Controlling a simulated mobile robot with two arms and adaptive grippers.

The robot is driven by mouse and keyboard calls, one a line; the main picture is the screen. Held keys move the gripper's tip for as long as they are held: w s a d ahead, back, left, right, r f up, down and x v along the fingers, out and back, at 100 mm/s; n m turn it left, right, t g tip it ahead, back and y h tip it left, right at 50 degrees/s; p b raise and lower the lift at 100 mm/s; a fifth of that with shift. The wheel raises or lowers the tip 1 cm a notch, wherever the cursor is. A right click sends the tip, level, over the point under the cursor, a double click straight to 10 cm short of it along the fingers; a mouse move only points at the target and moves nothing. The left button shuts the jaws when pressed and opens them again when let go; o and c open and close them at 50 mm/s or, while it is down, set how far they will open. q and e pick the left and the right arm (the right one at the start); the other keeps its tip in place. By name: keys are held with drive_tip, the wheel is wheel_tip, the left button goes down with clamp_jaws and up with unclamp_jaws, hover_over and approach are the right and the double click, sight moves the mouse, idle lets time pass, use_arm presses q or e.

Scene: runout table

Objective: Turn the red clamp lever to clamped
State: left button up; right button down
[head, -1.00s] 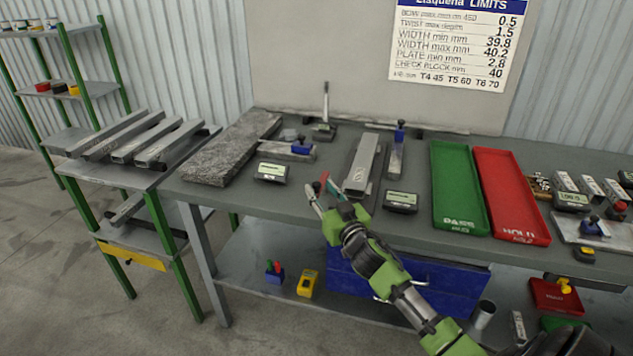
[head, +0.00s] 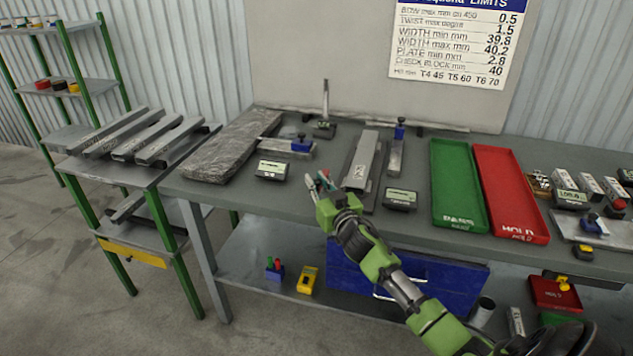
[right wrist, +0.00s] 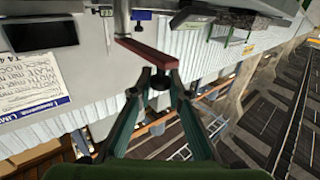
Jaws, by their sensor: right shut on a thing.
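The red clamp lever (right wrist: 148,54) shows in the right wrist view as a flat red bar, reaching from a grey post to my fingertips. In the head view only a small bit of red shows at the fingertips, near the front edge of the table. My right gripper (right wrist: 160,78) is shut on the lever's free end. In the head view my right gripper (head: 319,182) is left of a grey channel piece (head: 362,155) on its fixture. The clamp's body is mostly hidden in the head view. My left gripper is not in view.
Dark gauge boxes (head: 272,169) (head: 399,199) stand close on both sides. A green tray (head: 457,185) and a red tray (head: 510,190) lie to the right. A grey stone slab (head: 222,150) lies at the left. The table strip in front of the slab is clear.

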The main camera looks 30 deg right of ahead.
drive_tip(key=shift+s+d+n+y+p, duration=0.2)
drive_tip(key=shift+s+d+n+y, duration=0.25)
drive_tip(key=shift+n+y, duration=0.55)
drive_tip(key=shift+s+d+n+y+p, duration=0.2)
drive_tip(key=shift+s+d+n+y, duration=0.25)
drive_tip(key=shift+y, duration=0.95)
drive_tip(key=shift+s+d+n+y+p, duration=0.25)
drive_tip(key=shift+d+n+y, duration=0.3)
drive_tip(key=shift+n+y, duration=0.5)
drive_tip(key=c, duration=1.9)
unclamp_jaws()
drive_tip(key=shift+m, duration=0.3)
drive_tip(key=s+d, duration=0.2)
drive_tip(key=s, duration=1)
drive_tip(key=shift+d, duration=0.25)
